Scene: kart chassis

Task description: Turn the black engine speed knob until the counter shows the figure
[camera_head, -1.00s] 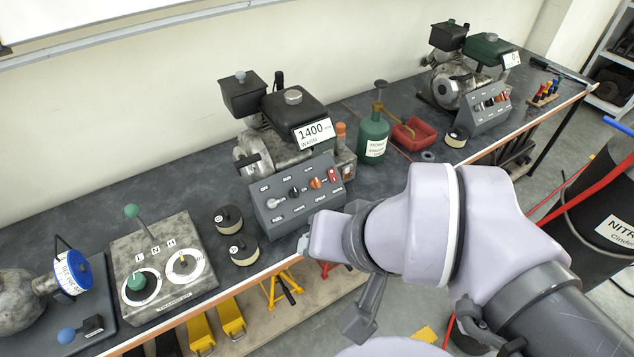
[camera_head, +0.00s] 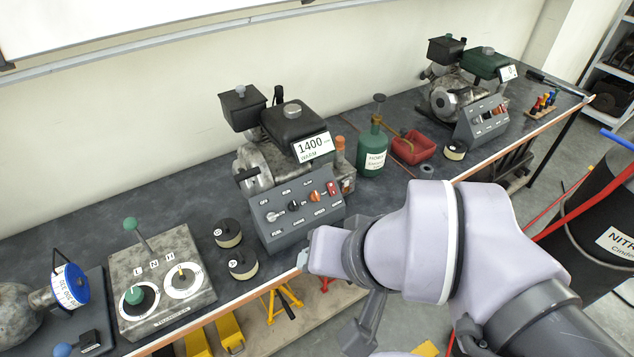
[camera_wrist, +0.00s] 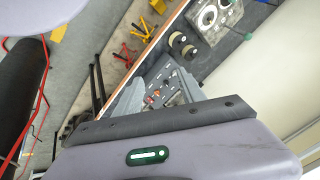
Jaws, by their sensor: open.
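A grey control panel (camera_head: 300,213) fronts the middle engine. The black knob (camera_head: 294,205) sits near its centre, with an orange knob (camera_head: 315,197) to its right and a pale knob (camera_head: 271,216) to its left. The white counter (camera_head: 313,146) above reads 1400, with "WARM" under it. My gripper (camera_wrist: 135,100) is open and empty, apart from the panel. In the head view, my arm's end is in front of and below the panel's right side, and my wrist hides part of the gripper. The panel also shows small in the wrist view (camera_wrist: 165,78).
Another engine (camera_head: 459,90) stands at the back right. A black drum (camera_head: 590,225) stands at right.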

